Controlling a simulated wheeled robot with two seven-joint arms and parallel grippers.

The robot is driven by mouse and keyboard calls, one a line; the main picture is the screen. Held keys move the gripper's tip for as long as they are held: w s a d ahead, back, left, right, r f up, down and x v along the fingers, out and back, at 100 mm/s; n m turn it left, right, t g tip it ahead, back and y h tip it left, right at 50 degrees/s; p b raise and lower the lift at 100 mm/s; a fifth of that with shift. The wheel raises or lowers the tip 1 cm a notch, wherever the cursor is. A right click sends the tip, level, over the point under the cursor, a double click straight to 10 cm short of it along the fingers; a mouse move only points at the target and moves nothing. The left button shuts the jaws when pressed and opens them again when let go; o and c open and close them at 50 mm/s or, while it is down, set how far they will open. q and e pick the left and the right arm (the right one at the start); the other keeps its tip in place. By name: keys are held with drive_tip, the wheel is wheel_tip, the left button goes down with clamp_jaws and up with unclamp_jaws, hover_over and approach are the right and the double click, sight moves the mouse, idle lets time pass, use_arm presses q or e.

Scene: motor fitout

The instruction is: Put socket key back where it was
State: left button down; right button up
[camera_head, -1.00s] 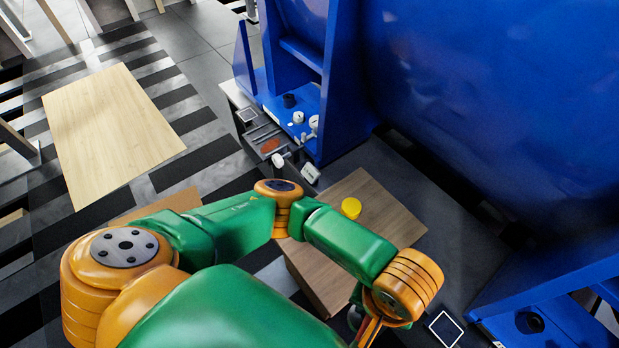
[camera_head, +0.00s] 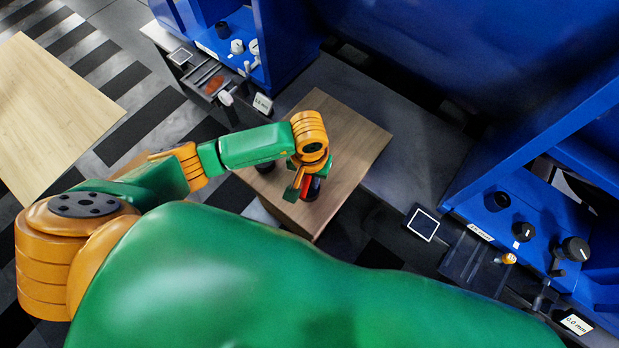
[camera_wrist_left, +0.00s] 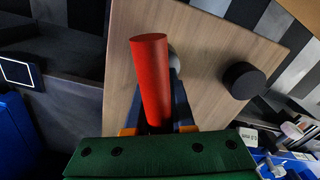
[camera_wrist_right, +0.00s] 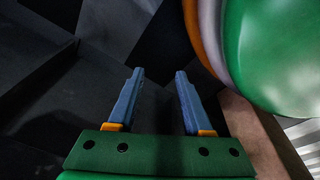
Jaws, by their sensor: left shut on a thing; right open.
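My left gripper (camera_head: 304,186) is shut on a red cylinder, which looks like the handle of the socket key (camera_head: 309,186). In the left wrist view the red handle (camera_wrist_left: 151,80) stands up between the fingers and partly covers them. The gripper is over the wooden top (camera_head: 348,140); whether the key touches it I cannot tell. The key's far end is hidden. My right gripper (camera_wrist_right: 158,85) is open and empty in the right wrist view, with dark surfaces behind it.
A black cylinder (camera_wrist_left: 243,80) stands on the wooden top. A slotted tray (camera_head: 205,75) and a size label (camera_head: 263,103) lie at upper left. Another slotted station (camera_head: 470,262) with knobs and a 6.0 mm label (camera_head: 577,324) is at right. Blue machine walls (camera_head: 430,45) rise behind.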

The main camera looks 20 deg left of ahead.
use_arm(q)
drive_tip(key=shift+f, duration=0.1)
drive_tip(key=c, duration=0.8)
unclamp_jaws()
drive_tip(key=shift+o, duration=0.2)
use_arm(e)
drive_tip(key=shift+w+a, duration=0.1)
drive_tip(key=shift+w, duration=0.05)
use_arm(q)
drive_tip(key=shift+r, duration=0.35)
drive_tip(key=r+p, duration=0.1)
drive_tip(key=r, duration=0.5)
drive_tip(key=r+p, duration=0.2)
drive_tip(key=r, duration=0.3)
drive_tip(key=shift+s+r, duration=0.2)
drive_tip(key=shift+r, duration=0.15)
use_arm(e)
drive_tip(key=s+d, duration=0.1)
drive_tip(key=s+d+r, duration=0.1)
drive_tip(key=s, duration=0.1)
drive_tip(key=shift+s+d+r, duration=0.15)
drive_tip(key=shift+d, duration=0.2)
